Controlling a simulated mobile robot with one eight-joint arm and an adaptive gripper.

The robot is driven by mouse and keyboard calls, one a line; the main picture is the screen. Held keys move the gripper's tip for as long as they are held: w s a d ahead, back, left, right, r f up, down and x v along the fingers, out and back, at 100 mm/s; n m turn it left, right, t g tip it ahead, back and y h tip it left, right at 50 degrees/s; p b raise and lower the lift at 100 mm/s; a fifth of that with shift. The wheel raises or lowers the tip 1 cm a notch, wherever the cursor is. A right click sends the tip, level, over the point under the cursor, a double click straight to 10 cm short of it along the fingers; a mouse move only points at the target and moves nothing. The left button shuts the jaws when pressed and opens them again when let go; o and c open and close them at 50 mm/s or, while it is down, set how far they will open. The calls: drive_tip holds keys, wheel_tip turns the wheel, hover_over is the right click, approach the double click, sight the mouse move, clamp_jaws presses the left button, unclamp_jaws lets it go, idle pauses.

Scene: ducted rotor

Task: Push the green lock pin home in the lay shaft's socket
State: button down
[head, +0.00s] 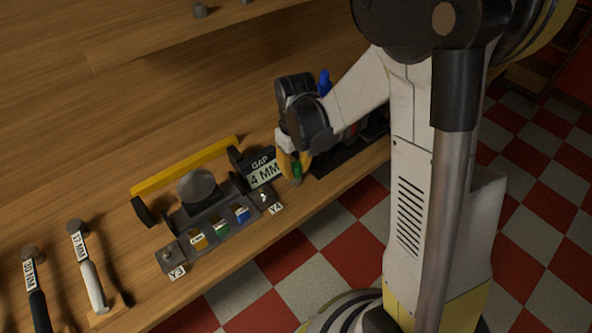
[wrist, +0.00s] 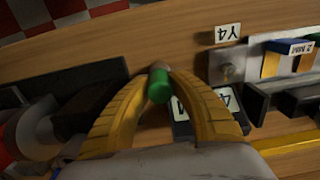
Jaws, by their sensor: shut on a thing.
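The green lock pin (head: 297,172) is between the yellow fingers of my gripper (head: 291,164), near the front edge of the wooden bench. In the wrist view the pin (wrist: 159,86) sits between the two curved fingertips (wrist: 160,74), with its round green end towards the camera. A paler tip shows beyond it. My gripper is shut on the pin. I cannot make out the lay shaft's socket in either view. My arm and fingers hide part of the bench around the pin. I cannot tell whether the pin touches anything other than the fingers.
A "GAP 4 MM" sign (head: 262,171) stands close left of my gripper. Further left is a grey fixture (head: 184,250) with coloured blocks, Y3 and Y4 labels and a yellow bar (head: 185,166). A dark slab (wrist: 70,86) lies on the pin's other side. Two labelled tools lie far left.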

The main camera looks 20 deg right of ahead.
sight(296, 165)
drive_tip(key=shift+r+p, duration=0.4)
drive_tip(key=shift+r, duration=0.2)
idle(0.3)
drive_tip(key=shift+r+p, duration=1.55)
drive_tip(key=shift+r, duration=0.65)
